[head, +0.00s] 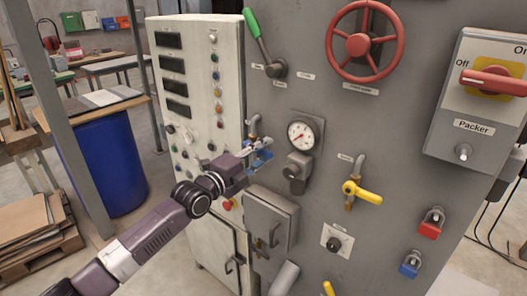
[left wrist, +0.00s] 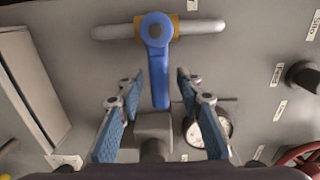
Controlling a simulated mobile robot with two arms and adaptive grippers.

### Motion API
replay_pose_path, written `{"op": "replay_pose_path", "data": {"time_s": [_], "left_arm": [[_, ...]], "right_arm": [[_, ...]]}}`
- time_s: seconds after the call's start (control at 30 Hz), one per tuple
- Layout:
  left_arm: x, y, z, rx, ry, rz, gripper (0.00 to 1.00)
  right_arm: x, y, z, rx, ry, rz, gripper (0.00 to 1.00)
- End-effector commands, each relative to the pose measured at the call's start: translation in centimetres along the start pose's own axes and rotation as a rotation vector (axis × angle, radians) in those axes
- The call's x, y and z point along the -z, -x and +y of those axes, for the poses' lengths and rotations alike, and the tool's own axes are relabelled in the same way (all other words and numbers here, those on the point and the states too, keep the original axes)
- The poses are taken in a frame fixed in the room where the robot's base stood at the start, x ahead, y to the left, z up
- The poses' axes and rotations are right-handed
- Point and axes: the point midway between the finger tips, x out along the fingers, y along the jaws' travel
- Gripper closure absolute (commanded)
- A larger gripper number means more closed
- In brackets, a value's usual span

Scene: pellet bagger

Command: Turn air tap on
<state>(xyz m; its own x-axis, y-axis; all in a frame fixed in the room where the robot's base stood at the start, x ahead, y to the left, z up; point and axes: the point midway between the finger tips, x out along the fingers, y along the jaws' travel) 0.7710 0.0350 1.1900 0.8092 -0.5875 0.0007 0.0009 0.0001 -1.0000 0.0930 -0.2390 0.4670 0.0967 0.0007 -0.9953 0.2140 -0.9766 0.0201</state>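A tap with a blue lever (left wrist: 160,75) on a brass body and a grey pipe (left wrist: 195,27) shows in the left wrist view. In the head view its bent grey pipe (head: 253,127) rises behind my left gripper (head: 261,150), which mostly hides the lever. My left gripper (left wrist: 158,88) is open, with one blue-padded finger on each side of the lever and visible gaps between. A second tap with a yellow lever (head: 366,194) sits to the right on the panel. I cannot read the tap labels. My right gripper is not in view.
A pressure gauge (head: 301,136) with a dark knob below is just right of my left gripper. A grey box (head: 271,218) sticks out below it. A red handwheel (head: 359,44), a green lever (head: 256,35) and a Packer switch box (head: 476,100) are also on the panel.

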Motion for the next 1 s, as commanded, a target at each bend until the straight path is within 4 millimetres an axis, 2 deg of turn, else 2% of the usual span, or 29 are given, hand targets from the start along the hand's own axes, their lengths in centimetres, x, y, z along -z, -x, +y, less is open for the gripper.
{"op": "replay_pose_path", "data": {"time_s": [0.2, 0.53, 1.0], "left_arm": [[0.02, -0.03, 0.05, 0.000, 0.000, 0.000, 0.67], [0.02, -0.01, 0.07, -0.001, 0.000, 0.000, 1.00], [0.06, -0.01, 0.04, -0.002, 0.020, 0.001, 1.00]], "right_arm": [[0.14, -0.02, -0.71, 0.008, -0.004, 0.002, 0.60], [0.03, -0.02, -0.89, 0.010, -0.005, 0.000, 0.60], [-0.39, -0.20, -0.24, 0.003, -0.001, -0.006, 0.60]]}}
